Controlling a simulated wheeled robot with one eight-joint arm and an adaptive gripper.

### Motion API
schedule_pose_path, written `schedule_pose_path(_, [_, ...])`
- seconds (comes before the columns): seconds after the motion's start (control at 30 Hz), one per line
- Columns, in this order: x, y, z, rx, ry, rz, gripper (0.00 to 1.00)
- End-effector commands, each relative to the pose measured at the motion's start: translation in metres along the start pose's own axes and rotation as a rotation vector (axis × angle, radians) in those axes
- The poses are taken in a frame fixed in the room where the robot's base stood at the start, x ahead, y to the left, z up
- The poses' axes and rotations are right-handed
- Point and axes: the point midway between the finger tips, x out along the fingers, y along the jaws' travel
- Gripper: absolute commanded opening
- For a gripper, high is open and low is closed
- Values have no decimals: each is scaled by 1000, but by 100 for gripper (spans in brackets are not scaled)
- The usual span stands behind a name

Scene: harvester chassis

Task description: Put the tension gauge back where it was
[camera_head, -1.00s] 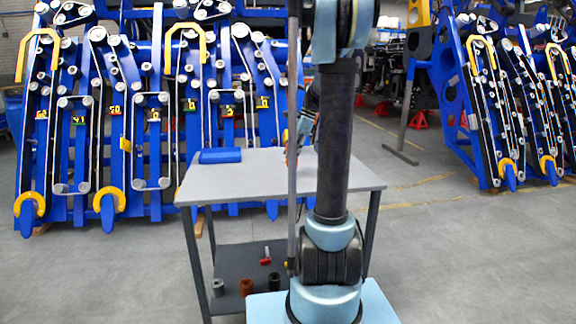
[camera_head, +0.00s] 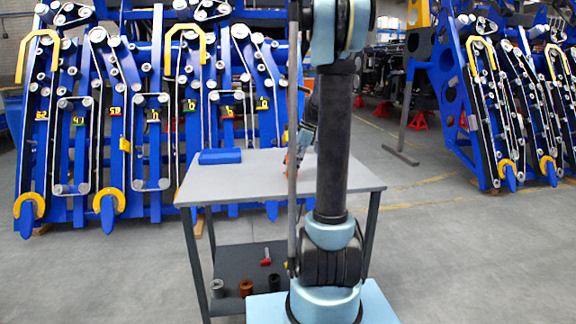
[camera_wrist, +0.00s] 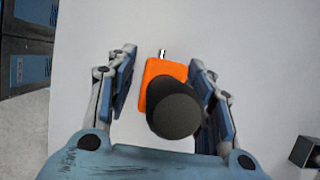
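The tension gauge (camera_wrist: 160,73) is an orange block with a small metal tip at its far end. A dark round cylinder (camera_wrist: 177,115) stands over its near part and looks joined to it. In the wrist view my gripper (camera_wrist: 162,85) is open, with one finger on each side of the gauge. A clear gap shows at the left finger; the right finger is close to the gauge, and I cannot tell if it touches. In the head view my gripper (camera_head: 302,145) is low over the grey table (camera_head: 240,178), mostly hidden by my arm.
A blue box (camera_head: 220,156) lies on the table's back left. A dark block (camera_wrist: 305,152) shows at the wrist view's right edge. The lower shelf (camera_head: 235,262) holds a red-handled tool (camera_head: 266,257) and several small cylinders. Blue harvester frames (camera_head: 150,130) stand behind. The table's front left is clear.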

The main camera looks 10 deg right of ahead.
Motion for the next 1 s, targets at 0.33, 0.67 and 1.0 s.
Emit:
schedule_pose_path(0.33, [-6,0,1,-1,0,0,48])
schedule_pose_path(0.67, [-59,0,2,0,0,0,48])
schedule_pose_path(1.0, [-110,0,2,-1,0,0,48])
